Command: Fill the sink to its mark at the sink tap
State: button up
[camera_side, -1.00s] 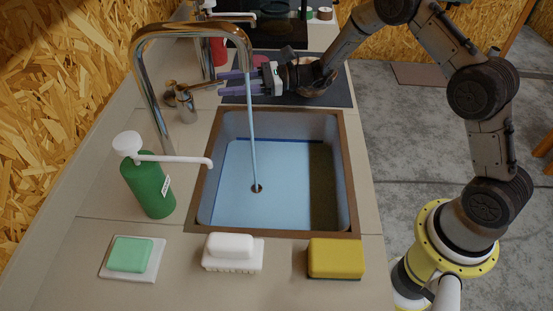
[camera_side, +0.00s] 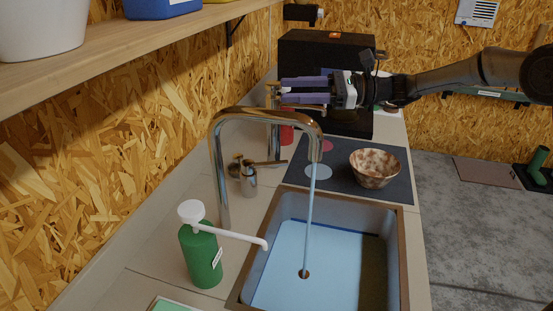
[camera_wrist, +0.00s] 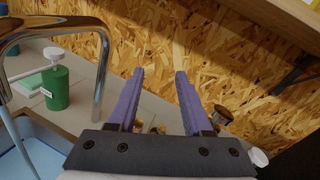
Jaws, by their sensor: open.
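The sink (camera_side: 403,265) is a basin with a brown rim and a dark blue line (camera_side: 338,229) round its inner wall. Pale blue water covers the drain; I cannot tell exactly how its surface sits against the line. The chrome tap (camera_side: 218,175) arches over the sink, and a water stream (camera_side: 309,225) runs from its spout. A brass lever (camera_side: 268,164) sits on a metal post (camera_side: 248,185) behind the tap. My gripper (camera_side: 284,90) is open and empty, raised above and beyond the lever. In the wrist view, its purple fingers (camera_wrist: 159,73) stand apart, with the chipboard wall beyond.
A green soap bottle (camera_side: 201,254) with a long white spout stands left of the sink. A speckled bowl (camera_side: 375,168) stands on a dark mat (camera_side: 345,184) behind it. A shelf (camera_side: 150,32) overhangs at upper left. A black box (camera_side: 325,58) stands at the back.

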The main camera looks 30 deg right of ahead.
aim_at(274, 162)
jog(key=s+a+f+n+g+h, duration=0.1)
jog(key=s+a+n+g+h, duration=0.15)
jog(key=n, duration=0.85)
jog(key=s+a+f+n+g+h, duration=0.2)
jog(key=n+g+h, duration=0.15)
jog(key=n, duration=0.65)
jog(key=w+d+r+n+h, duration=0.25)
jog(key=d+n+h, duration=0.3)
jog(key=n, duration=0.65)
jog(key=shift+n+t+h, duration=0.3)
jog(key=shift+t+h, duration=0.15)
jog(key=shift+t, duration=0.05)
jog(key=x, duration=1.2)
jog(key=s+d+x, duration=0.1)
jog(key=x, duration=0.5)
jog(key=shift+a+f, duration=0.1)
jog(key=shift+f, duration=0.5)
grip_shut()
